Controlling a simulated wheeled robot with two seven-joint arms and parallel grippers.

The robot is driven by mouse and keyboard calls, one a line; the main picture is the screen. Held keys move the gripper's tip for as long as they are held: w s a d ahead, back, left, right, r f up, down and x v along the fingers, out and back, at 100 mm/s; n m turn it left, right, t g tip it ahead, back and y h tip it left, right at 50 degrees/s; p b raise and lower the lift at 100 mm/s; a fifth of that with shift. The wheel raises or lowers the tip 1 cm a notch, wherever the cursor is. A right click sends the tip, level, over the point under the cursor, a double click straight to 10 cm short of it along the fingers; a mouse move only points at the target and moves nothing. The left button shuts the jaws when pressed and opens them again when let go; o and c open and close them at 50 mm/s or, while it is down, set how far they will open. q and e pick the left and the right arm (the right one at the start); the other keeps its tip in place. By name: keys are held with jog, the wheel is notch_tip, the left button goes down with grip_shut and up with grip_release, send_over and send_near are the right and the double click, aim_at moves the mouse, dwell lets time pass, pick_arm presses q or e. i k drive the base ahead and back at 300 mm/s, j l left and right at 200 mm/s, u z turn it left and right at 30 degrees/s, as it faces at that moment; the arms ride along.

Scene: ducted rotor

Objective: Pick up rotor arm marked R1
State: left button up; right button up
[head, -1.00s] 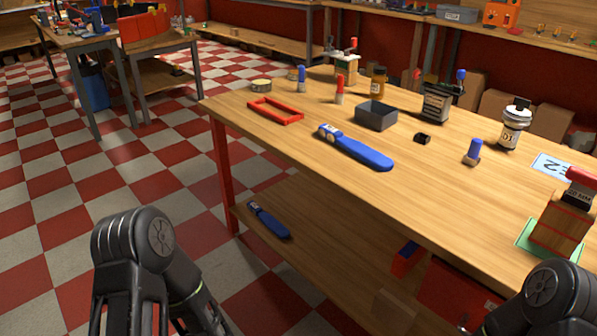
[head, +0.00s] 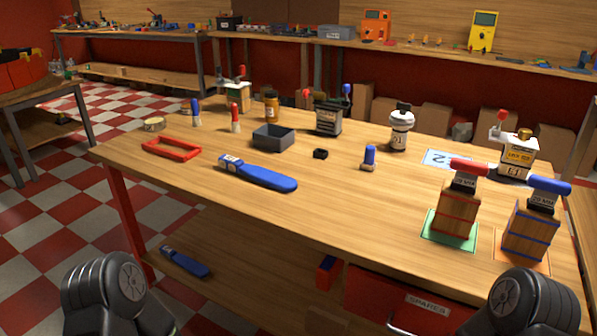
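A blue paddle-shaped arm (head: 264,177) with a white label at its left end lies flat on the wooden table top, left of the middle. A similar blue arm (head: 190,265), also with a pale label, lies on the table's lower shelf. The marks on both labels are too small to read, so I cannot tell which is R1. Black parts of my left and right arms show at the bottom corners. Neither gripper is in view, and both blue arms lie apart from my arms.
Wooden blocks with red (head: 455,212) and blue (head: 530,229) topped tools stand at right. The table's front middle is clear.

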aim_at(277, 180)
jog(key=i+j+z, duration=0.1)
jog(key=j+z, duration=0.5)
jog(key=z, duration=0.2)
jog(key=j+z, duration=0.45)
jog(key=k+j+z, duration=0.1)
jog(key=j, duration=0.4)
jog(key=k+j, duration=0.1)
jog(key=j, duration=0.4)
jog(key=k+j+z, duration=0.15)
jog(key=j, duration=0.35)
